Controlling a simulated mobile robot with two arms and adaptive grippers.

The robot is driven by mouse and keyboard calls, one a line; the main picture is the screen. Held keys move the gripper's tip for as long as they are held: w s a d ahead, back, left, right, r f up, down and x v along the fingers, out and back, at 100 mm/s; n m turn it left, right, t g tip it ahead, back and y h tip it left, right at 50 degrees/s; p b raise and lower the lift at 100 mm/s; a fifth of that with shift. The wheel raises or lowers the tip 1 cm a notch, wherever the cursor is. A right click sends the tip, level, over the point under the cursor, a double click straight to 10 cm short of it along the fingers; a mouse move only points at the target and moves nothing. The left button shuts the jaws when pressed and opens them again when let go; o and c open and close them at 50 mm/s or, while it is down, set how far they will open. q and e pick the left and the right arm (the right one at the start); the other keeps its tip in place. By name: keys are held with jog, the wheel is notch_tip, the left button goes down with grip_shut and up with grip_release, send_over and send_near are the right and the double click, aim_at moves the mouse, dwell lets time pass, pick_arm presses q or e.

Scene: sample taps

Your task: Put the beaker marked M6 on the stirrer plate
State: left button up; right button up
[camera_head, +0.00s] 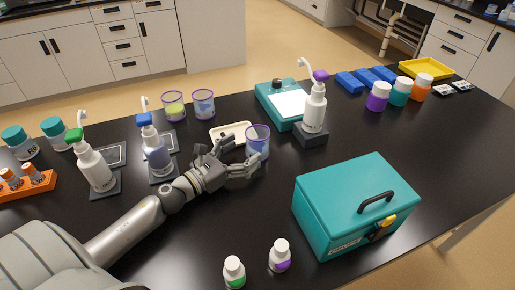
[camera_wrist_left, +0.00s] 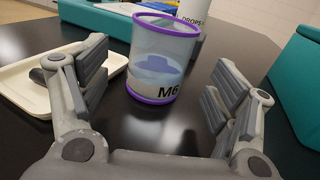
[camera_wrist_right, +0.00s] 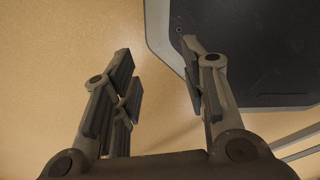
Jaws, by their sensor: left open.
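The beaker marked M6 (camera_wrist_left: 162,60) is clear with purple rims and stands upright on the black bench; it also shows in the head view (camera_head: 258,140). My left gripper (camera_head: 246,163) is open, and in the left wrist view its fingers (camera_wrist_left: 163,95) lie on either side in front of the beaker, not closed on it. The stirrer plate is probably the teal device with a white top (camera_head: 289,104), behind the beaker to the right. My right gripper (camera_wrist_right: 160,80) is open and empty above the floor, seen only in the right wrist view.
A cream tray (camera_head: 219,131) lies left of the beaker. A purple-capped dropper bottle (camera_head: 315,108) stands on a dark block in front of the teal device. A teal case (camera_head: 341,192) stands front right. Two other purple-rimmed beakers (camera_head: 174,107) stand behind left.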

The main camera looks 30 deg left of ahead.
aim_at(248, 147)
pick_arm(q)
jog(key=shift+w, duration=0.3)
jog(key=p+x, duration=0.1)
jog(key=x, duration=0.3)
jog(key=shift+w+d+r, duration=0.1)
jog(key=shift+r, duration=0.05)
jog(key=shift+w+d, duration=0.2)
jog(key=shift+w, duration=0.3)
pick_arm(e)
jog(key=shift+d+r, duration=0.55)
jog(key=shift+r, duration=0.25)
pick_arm(q)
jog(key=shift+c, duration=0.2)
jog(key=c, duration=1.2)
jog(key=shift+c, duration=0.2)
pick_arm(e)
jog(key=shift+a, duration=0.15)
pick_arm(q)
jog(key=shift+p, duration=0.3)
pick_arm(e)
jog(key=shift+a, duration=0.1)
